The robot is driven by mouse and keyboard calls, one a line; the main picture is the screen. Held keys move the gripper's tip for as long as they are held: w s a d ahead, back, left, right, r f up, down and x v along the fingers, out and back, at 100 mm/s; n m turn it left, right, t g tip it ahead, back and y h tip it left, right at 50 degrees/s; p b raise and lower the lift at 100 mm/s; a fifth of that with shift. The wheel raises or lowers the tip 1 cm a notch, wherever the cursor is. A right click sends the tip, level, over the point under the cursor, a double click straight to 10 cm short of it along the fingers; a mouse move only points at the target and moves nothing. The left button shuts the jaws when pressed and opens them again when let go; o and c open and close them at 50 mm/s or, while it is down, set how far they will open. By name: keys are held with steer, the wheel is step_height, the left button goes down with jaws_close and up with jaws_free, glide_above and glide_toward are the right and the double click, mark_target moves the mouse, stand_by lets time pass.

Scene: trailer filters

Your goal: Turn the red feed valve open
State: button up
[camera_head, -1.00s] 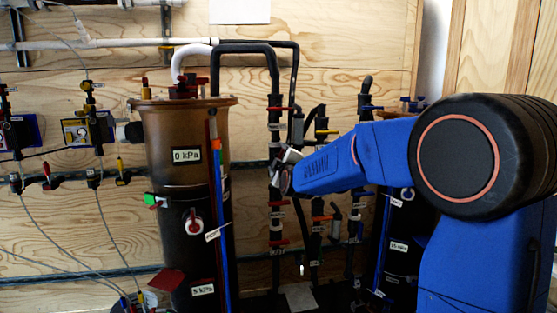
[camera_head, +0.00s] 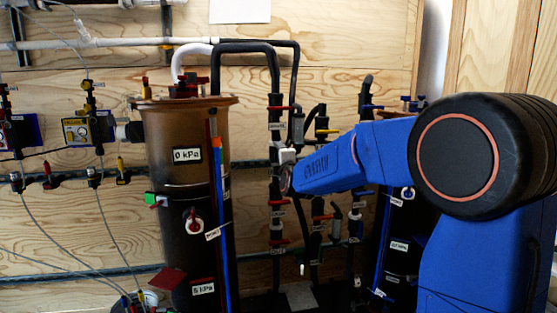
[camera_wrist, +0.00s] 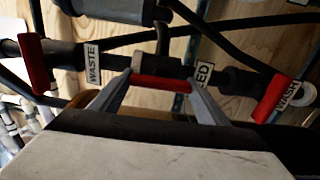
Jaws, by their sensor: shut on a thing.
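In the wrist view the red feed valve handle (camera_wrist: 162,83) lies crosswise between the two grey fingers of my gripper (camera_wrist: 160,92), which is shut on it. The feed label (camera_wrist: 203,73) is partly hidden by the right finger, so only its last letters show. In the head view my gripper (camera_head: 286,172) is at the dark vertical pipe right of the large brown tank, and I cannot make out the feed handle there.
In the wrist view a red handle by the WASTE label (camera_wrist: 92,62) is at left and another by the WASH label (camera_wrist: 288,95) at right, both close to the fingers. The brown tank (camera_head: 170,125) stands left of my arm. Black hoses (camera_head: 245,47) arch above.

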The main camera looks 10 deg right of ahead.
steer(key=shift+f, duration=0.1)
steer(key=o, duration=1)
steer(key=s, duration=1.7)
steer(key=shift+s, duration=0.2)
steer(key=s+d+f+m+g, duration=0.2)
steer(key=s+f+m+g, duration=0.2)
steer(key=s, duration=0.8)
steer(key=s+d+f+m+g, duration=0.3)
steer(key=s+f+m, duration=0.5)
steer(key=s, duration=0.5)
steer(key=s+d+f+m+g, duration=0.2)
steer(key=s+f+m+g, duration=0.4)
steer(key=s, duration=0.7)
steer(key=shift+s+d+f, duration=0.1)
steer(key=shift+f, duration=0.55)
steer(key=shift+s+d+f, duration=0.1)
steer(key=shift+f, duration=0.55)
